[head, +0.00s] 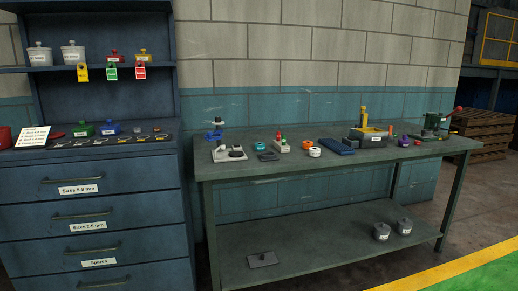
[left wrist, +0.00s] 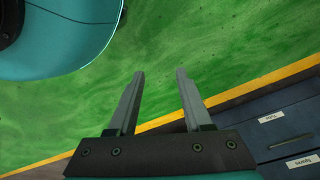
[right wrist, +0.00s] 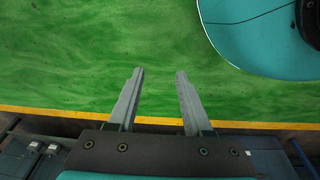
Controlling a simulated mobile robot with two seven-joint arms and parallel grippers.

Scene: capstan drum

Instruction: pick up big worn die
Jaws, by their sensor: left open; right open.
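I cannot tell which item is the big worn die; no label that I can read names it. Several small ring-like or round pieces lie on the workbench (head: 300,181): a teal one (head: 259,145), an orange one (head: 309,144), a white one with orange (head: 314,152) and a purple one (head: 403,141). My left gripper (left wrist: 160,72) shows in the left wrist view, open and empty above the green floor. My right gripper (right wrist: 160,70) shows in the right wrist view, also open and empty above the green floor. Neither gripper is in the head view, and both are away from the bench.
A blue drawer cabinet (head: 90,215) stands left, with labelled drawers, lidded pots (head: 73,53) and coloured tags above. The bench also carries a stand (head: 217,140), a blue block (head: 335,146) and a yellow-grey device (head: 369,133). Two grey pots (head: 382,231) stand on its lower shelf.

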